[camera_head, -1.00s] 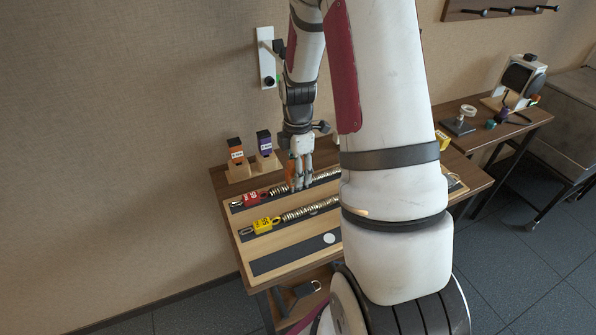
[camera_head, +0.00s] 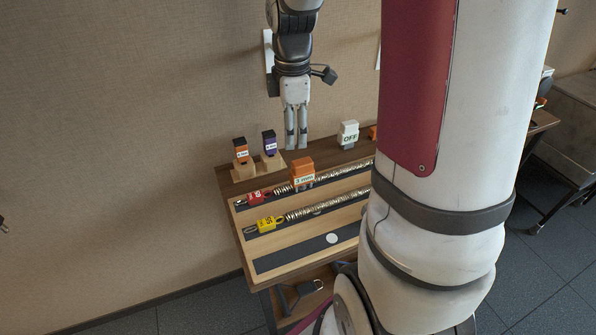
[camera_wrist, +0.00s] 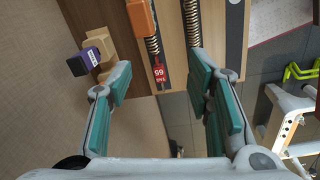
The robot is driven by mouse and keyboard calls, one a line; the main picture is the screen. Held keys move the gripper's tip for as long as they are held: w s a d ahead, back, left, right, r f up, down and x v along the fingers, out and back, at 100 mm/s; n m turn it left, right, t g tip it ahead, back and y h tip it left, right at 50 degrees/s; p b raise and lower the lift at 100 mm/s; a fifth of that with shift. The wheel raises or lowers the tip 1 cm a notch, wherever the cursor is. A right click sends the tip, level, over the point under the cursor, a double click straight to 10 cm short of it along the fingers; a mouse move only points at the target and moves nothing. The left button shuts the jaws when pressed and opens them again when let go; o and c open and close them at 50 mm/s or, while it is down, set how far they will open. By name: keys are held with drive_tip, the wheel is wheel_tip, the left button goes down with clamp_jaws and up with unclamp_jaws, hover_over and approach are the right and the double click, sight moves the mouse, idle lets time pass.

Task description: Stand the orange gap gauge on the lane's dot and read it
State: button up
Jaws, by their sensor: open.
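The orange gap gauge (camera_head: 303,172) stands upright on the back lane, at the spring (camera_head: 335,176) behind the red tag (camera_head: 257,197). Its white label shows small text that looks like "3 mm". It also shows at the top of the wrist view (camera_wrist: 140,17). Whether it covers a dot on this lane is hidden. My gripper (camera_head: 296,146) is open and empty, raised above and behind the gauge, apart from it. In the wrist view, its teal finger pads (camera_wrist: 162,88) are spread wide with nothing between them.
An orange-topped block (camera_head: 240,151) and a purple-topped block (camera_head: 270,143) stand in wooden holders at the back left. A white "OFF" block (camera_head: 348,133) stands at the back. A yellow tag (camera_head: 266,224) lies on the middle lane. The front lane (camera_head: 290,256) is bare except for a white dot (camera_head: 332,238).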

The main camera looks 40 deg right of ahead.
drive_tip(key=s+a+r+m+t, duration=0.1)
drive_tip(key=s+a+r+m, duration=0.5)
drive_tip(key=s+a+r, duration=0.25)
drive_tip(key=s+a+m+t, duration=0.1)
drive_tip(key=s+a+m, duration=0.5)
drive_tip(key=s, duration=0.5)
drive_tip(key=shift+s+a+r+t, duration=0.4)
drive_tip(key=shift+t, duration=0.5)
wheel_tip(320, 180, up, 5)
drive_tip(key=p, duration=0.3)
drive_tip(key=shift+f+p, duration=0.1)
drive_tip(key=shift+p, duration=0.2)
drive_tip(key=shift+d, duration=0.1)
